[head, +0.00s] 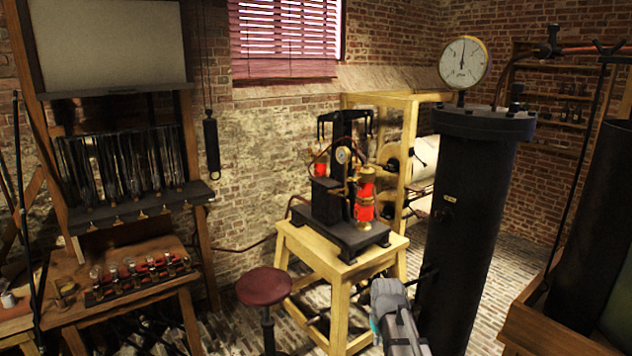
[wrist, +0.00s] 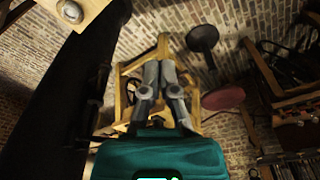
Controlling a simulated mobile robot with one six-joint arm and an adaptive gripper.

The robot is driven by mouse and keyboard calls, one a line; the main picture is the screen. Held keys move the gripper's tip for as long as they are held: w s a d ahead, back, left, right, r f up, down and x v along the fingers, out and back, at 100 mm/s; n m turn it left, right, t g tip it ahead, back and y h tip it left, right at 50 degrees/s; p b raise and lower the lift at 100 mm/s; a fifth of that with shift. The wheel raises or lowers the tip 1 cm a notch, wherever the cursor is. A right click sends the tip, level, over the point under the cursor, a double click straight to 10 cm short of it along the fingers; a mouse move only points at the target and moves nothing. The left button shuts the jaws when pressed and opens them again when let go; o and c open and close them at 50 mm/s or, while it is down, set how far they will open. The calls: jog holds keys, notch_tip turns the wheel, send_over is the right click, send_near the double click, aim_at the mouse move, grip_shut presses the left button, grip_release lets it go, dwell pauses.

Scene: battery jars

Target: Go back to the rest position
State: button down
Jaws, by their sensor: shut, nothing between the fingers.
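My gripper (wrist: 159,66) shows in the wrist view, with its two grey fingers together at the tips and nothing between them. Its teal body (wrist: 160,157) fills the bottom middle of that view. The fingers hang in free air, with a yellow wooden frame and the brick floor behind them. In the head view, a grey part of my arm shows at the bottom, right of centre, in front of the yellow table. The fingers cannot be made out there.
A tall black cylinder (head: 465,220) with a gauge (head: 464,63) stands close right of my arm. The yellow table (head: 318,250) bears a dark apparatus with red jars (head: 364,201). A red stool (head: 264,287) stands left of it. A wooden rack and bench are at left.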

jog(key=s+f+g+b, duration=0.1)
jog(key=s+f+b, duration=0.8)
jog(key=s, duration=0.5)
notch_tip(320, 180, down, 2)
jog(key=shift+a+f+m+b, duration=0.2)
jog(key=shift+m+b, duration=0.1)
jog(key=shift+b, duration=0.1)
